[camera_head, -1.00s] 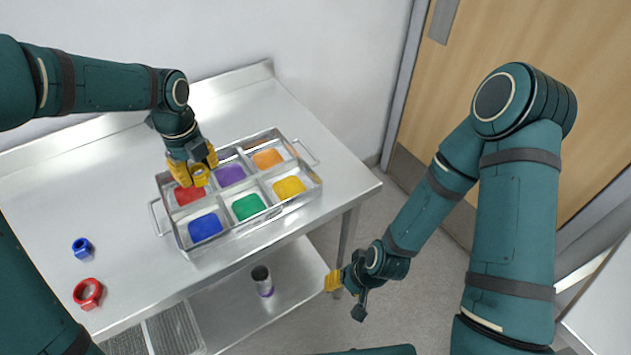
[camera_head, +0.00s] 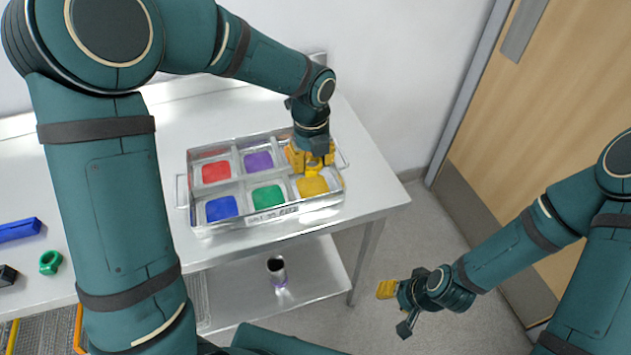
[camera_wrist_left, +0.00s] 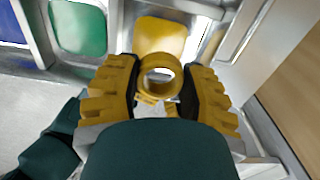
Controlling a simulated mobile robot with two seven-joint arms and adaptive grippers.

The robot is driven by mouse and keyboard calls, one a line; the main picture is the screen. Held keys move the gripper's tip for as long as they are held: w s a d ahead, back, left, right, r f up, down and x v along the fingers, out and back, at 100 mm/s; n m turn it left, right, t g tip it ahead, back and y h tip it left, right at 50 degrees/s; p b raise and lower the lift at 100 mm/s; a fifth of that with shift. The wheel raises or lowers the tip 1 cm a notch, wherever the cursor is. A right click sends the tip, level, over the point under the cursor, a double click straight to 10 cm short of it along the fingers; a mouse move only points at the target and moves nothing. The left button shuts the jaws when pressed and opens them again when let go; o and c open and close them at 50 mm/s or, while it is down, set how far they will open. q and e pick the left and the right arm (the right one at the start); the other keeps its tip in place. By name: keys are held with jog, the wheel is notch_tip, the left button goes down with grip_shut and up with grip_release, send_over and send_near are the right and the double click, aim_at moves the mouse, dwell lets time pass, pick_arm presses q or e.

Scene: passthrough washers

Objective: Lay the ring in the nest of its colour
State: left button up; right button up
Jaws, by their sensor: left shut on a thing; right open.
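A yellow ring (camera_wrist_left: 159,75) sits between the fingers of my left gripper (camera_wrist_left: 158,88), which is shut on it. In the head view my left gripper (camera_head: 312,162) is over the right end of the metal tray (camera_head: 190,190). The yellow nest (camera_head: 313,187) is in the front right compartment, just in front of the gripper. In the wrist view the yellow nest (camera_wrist_left: 160,37) lies just beyond the ring, which is still apart from its pad. The compartment behind the yellow nest is hidden by the gripper. My right gripper (camera_head: 396,307) is open and empty, off the table's right side.
The tray also has red (camera_head: 216,172), purple (camera_head: 258,161), blue (camera_head: 221,208) and green (camera_head: 268,196) nests. A green ring (camera_head: 50,262) and a blue block (camera_head: 20,229) lie on the table at left.

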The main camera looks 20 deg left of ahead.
aim_at(312, 185)
pick_arm(q)
notch_tip(312, 185, down, 6)
jog(key=shift+f+b, duration=0.25)
jog(key=shift+b, duration=0.5)
jog(key=o, duration=0.5)
jog(key=shift+f, duration=0.15)
jog(key=shift+o, duration=0.2)
notch_tip(312, 185, up, 12)
jog(key=p, duration=0.3)
jog(key=shift+r, duration=0.2)
